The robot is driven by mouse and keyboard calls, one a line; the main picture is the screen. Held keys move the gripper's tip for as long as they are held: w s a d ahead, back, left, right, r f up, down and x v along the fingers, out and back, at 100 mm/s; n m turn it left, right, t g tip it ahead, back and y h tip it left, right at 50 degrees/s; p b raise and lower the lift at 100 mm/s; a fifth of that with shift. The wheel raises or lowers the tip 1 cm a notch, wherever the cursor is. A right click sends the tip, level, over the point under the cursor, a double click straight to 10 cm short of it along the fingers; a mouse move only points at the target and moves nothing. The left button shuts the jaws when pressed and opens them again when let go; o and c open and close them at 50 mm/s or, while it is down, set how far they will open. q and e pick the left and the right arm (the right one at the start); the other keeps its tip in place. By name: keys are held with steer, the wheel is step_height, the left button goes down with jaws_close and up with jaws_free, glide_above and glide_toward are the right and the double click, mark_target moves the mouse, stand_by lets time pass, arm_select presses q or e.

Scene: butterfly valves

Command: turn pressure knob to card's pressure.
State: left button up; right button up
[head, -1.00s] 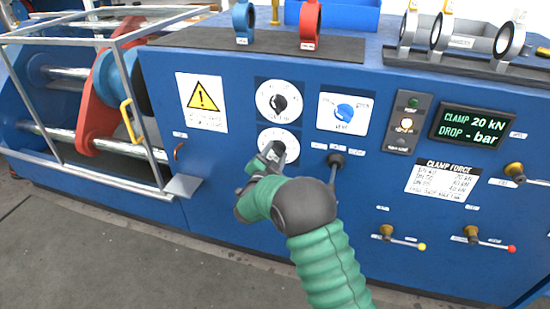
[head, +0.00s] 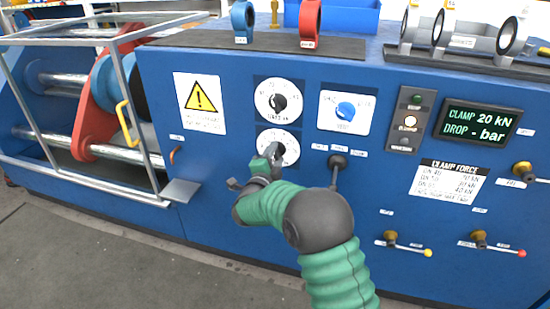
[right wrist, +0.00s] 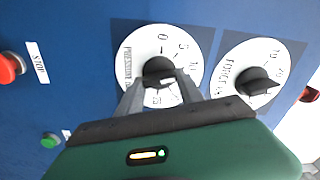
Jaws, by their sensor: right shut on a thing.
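The pressure knob is a black knob (right wrist: 159,72) at the middle of a white dial (right wrist: 190,50) marked with numbers from 0 upward, with the word PRESSURE on its rim. In the head view this dial (head: 289,139) is the lower of two on the blue panel. My right gripper (head: 273,153) reaches it from below. In the right wrist view its two fingers (right wrist: 159,82) are shut on the knob, one on each side. The pointer and part of the scale are hidden by the fingers. The left gripper is out of view. No pressure card can be made out.
The force dial (head: 279,101) sits just above, a blue knob (head: 345,111) to its right. A black lever (head: 337,163) stands close beside my arm. A display (head: 476,124) reads clamp 20 kN, drop - bar. A clamp force sheet (head: 448,180) hangs below it.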

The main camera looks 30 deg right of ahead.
steer(key=shift+f, duration=0.15)
steer(key=o, duration=1.4)
steer(key=shift+d, duration=0.1)
steer(key=shift+s+a, duration=0.25)
steer(key=shift+a, duration=0.15)
steer(key=p+v, duration=0.3)
steer(key=v, duration=1.3)
steer(key=shift+p, duration=0.4)
